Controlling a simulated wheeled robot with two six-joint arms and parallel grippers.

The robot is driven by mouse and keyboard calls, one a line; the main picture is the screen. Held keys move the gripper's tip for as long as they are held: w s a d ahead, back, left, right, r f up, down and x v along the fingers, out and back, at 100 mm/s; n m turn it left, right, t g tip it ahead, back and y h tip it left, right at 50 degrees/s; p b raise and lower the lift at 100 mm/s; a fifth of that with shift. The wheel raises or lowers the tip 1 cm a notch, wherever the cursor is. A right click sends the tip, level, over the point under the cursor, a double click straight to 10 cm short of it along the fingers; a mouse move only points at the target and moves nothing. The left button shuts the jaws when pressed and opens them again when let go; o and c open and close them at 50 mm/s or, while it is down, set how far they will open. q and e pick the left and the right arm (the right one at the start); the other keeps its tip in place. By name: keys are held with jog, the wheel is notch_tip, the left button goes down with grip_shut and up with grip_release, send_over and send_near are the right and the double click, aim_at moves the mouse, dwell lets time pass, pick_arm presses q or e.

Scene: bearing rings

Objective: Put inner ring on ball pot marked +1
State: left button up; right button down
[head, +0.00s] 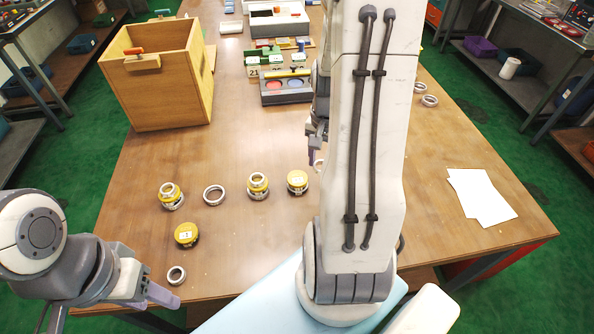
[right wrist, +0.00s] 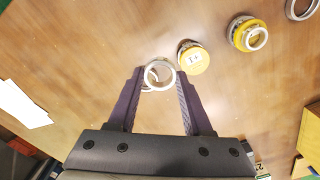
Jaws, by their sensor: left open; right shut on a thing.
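The yellow ball pot marked +1 (right wrist: 193,58) stands on the table with its top bare; it also shows in the head view (head: 297,181). In the head view the held ring (head: 319,166) shows partly past my right arm, which hides most of the right gripper. My left gripper (head: 152,288) is open and empty at the table's front left, close to a loose small ring (head: 176,275).
Two yellow pots with rings on top (head: 258,185) (head: 170,195), another labelled pot (head: 186,234) and a large loose ring (head: 214,195) stand to the left. A wooden box (head: 160,95) is behind. White sheets (head: 482,197) lie right, with clear table around.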

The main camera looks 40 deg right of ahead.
send_over(298, 177)
notch_tip(298, 177, down, 4)
jog(key=shift+f+p, duration=0.15)
jog(key=shift+p, duration=0.25)
jog(key=shift+f, duration=2.05)
jog(key=shift+f, duration=0.1)
jog(key=shift+f, duration=0.15)
jog(key=shift+c, duration=1.6)
grip_release()
jog(key=shift+w, duration=0.1)
jog(key=shift+r, duration=0.2)
